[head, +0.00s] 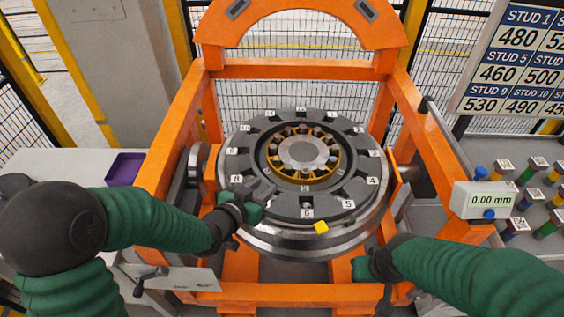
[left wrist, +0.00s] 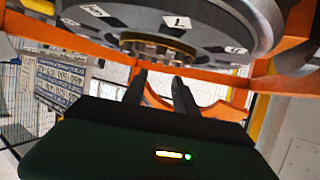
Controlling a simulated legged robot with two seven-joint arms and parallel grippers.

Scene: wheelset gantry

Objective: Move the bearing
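The bearing (head: 318,172) shows as a gold-yellow ring with dark rollers around the grey hub at the centre of the large numbered wheel (head: 376,205). In the left wrist view a gold band (left wrist: 160,47) shows under the wheel's centre. My left gripper (head: 268,188) is over the wheel's lower left face, apart from the bearing. In the left wrist view its two dark fingers (left wrist: 161,82) stand apart with nothing seen between them. My right gripper (head: 362,268) is low at the front right, below the wheel's rim; its fingers are too hidden to read.
An orange gantry frame (head: 300,69) surrounds the wheel. A gauge reading 0.00 mm (head: 488,200) is at the right, beside coloured studs (head: 538,164). A purple tray (head: 125,169) lies at the left. A stud-number board (head: 515,60) hangs upper right.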

